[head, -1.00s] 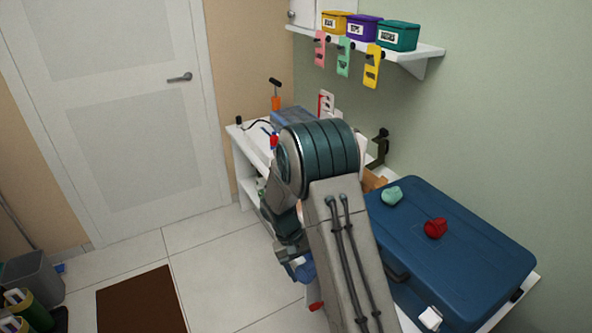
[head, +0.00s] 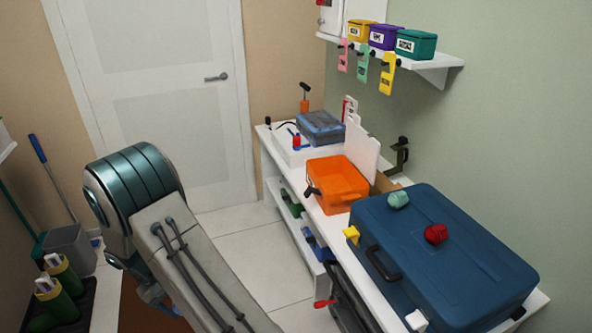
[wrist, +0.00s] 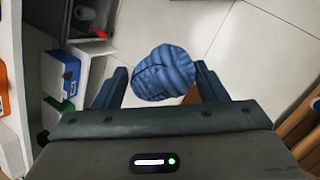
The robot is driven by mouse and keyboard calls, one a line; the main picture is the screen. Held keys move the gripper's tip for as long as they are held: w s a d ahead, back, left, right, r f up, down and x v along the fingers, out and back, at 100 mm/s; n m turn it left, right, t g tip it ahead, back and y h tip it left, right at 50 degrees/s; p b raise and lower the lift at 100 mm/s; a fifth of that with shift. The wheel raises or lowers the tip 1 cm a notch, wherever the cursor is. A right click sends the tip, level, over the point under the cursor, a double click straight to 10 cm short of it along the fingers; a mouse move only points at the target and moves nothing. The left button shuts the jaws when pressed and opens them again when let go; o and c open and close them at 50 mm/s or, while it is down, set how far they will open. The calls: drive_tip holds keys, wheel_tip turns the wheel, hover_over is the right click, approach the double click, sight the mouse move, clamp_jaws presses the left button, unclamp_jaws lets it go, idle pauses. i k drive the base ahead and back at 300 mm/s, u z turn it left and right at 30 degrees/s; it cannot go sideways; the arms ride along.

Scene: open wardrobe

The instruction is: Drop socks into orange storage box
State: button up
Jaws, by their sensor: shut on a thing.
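A teal bundle (head: 398,199) and a red bundle (head: 436,233), which look like rolled socks, lie on the suitcase lid.
The blue suitcase (head: 470,255) fills the bench's right part. A blue-grey container (head: 321,128) stands behind the box. Small lidded boxes, including a teal one (head: 416,43), sit on a wall shelf with hanging tags. A grey bin (head: 70,243) is at left. Floor between is clear.

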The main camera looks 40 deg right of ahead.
sight(335, 190)
drive_tip(key=u, duration=0.15)
drive_tip(key=i, duration=1.65)
drive_tip(key=z, duration=3.15)
drive_tip(key=i, duration=1)
drive_tip(key=z, duration=0.05)
